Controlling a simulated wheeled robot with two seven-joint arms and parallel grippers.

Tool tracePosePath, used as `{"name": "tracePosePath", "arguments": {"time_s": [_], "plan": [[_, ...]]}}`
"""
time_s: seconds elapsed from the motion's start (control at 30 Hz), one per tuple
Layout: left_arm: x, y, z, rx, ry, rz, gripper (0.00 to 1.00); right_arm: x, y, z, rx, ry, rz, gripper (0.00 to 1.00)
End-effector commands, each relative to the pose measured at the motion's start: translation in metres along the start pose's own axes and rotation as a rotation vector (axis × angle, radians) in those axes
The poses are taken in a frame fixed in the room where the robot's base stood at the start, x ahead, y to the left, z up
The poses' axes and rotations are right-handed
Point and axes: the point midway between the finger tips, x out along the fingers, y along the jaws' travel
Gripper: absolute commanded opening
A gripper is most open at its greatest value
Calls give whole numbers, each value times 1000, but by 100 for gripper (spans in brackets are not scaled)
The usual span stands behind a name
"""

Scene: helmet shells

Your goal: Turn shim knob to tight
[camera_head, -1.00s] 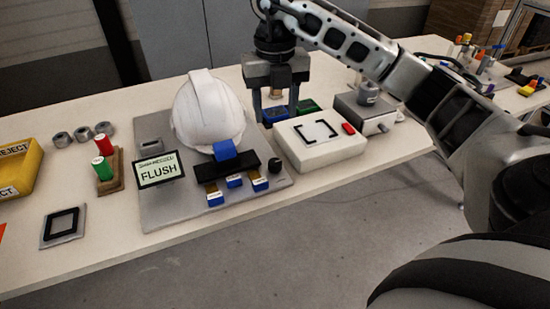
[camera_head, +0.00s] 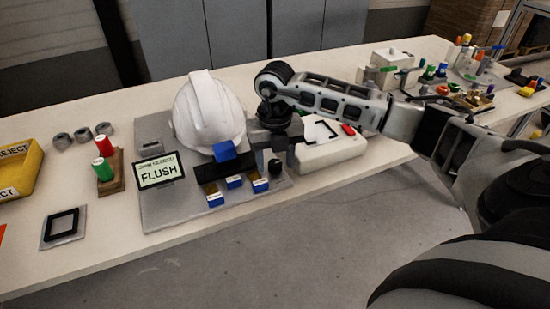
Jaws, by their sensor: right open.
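A small black knob (camera_head: 275,167) stands at the right front of the grey fixture plate (camera_head: 170,213); I take it for the shim knob. Any mark for tight is too small to read. My right gripper (camera_head: 276,172) points down at the knob, its open fingers on either side of it. I cannot tell whether they touch it. A white helmet shell (camera_head: 207,115) sits on the plate behind a black bar with a blue block (camera_head: 224,151). A display (camera_head: 159,171) on the plate reads FLUSH. My left gripper is not in view.
A white box (camera_head: 330,153) with a red button is right of the plate, partly behind my right arm. Red and green cylinders (camera_head: 104,167), a framed square (camera_head: 62,227) and a yellow reject bin (camera_head: 22,172) are at left. The table's front edge is clear.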

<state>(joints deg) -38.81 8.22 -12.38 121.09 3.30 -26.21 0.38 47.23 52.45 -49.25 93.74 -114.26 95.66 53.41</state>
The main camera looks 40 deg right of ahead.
Motion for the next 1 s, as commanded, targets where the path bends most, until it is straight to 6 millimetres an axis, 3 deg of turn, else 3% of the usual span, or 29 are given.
{"name": "tracePosePath", "arguments": {"time_s": [0.07,0.1,0.23,0.27,0.67,1.0], "plan": [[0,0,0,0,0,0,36,0,0,0,0,0,0,51],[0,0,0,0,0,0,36,0,0,0,0,0,0,45],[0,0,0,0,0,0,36,0,0,0,0,0,0,9],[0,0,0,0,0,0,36,0,0,0,0,0,0,6],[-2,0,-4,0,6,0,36,-1,0,0,60,1,1,6],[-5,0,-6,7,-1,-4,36,-2,0,0,309,0,2,6]]}}
